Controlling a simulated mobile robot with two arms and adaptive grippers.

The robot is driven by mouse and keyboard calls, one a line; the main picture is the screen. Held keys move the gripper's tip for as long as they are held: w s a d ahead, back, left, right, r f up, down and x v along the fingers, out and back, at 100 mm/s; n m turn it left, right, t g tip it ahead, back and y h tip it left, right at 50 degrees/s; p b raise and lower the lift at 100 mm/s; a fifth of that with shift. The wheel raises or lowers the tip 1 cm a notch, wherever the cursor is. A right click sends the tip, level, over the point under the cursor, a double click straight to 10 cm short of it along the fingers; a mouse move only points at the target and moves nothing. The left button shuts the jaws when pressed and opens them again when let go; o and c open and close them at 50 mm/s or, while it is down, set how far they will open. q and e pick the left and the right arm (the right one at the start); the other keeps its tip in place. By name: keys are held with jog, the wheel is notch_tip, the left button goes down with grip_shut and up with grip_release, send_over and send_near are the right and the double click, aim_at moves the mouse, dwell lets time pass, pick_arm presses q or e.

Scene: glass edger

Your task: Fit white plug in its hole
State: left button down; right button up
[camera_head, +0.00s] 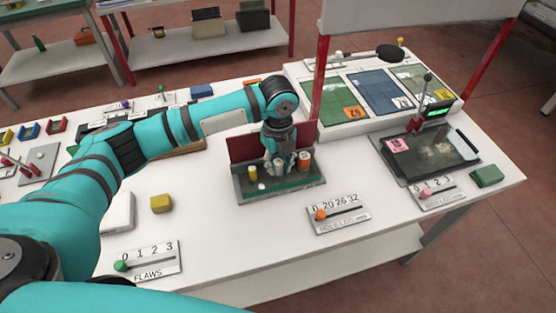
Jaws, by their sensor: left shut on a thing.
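My left gripper (281,158) comes down over a small green tray (285,192) with a red back panel (243,147) near the middle of the white table. It is shut on a pale piece, apparently the white plug (278,167), low in the tray. The fingers partly hide the plug, and I cannot tell whether it sits in a hole. A yellow plug (252,174) stands to the left of the gripper and an orange-topped plug (304,161) to the right. My right gripper is not in view.
Slider plates with a green knob (120,266), an orange knob (320,214) and a pink knob (426,192) lie along the front. A yellow block (161,203) stands left of the tray. A dark panel (438,155) and a three-section board (378,92) are right.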

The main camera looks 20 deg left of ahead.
aim_at(278, 161)
pick_arm(q)
jog(key=c, duration=1.1)
grip_release()
jog(key=shift+f, duration=0.1)
notch_tip(278, 161, up, 12)
jog(key=shift+r+b, duration=0.15)
jog(key=shift+b, duration=0.8)
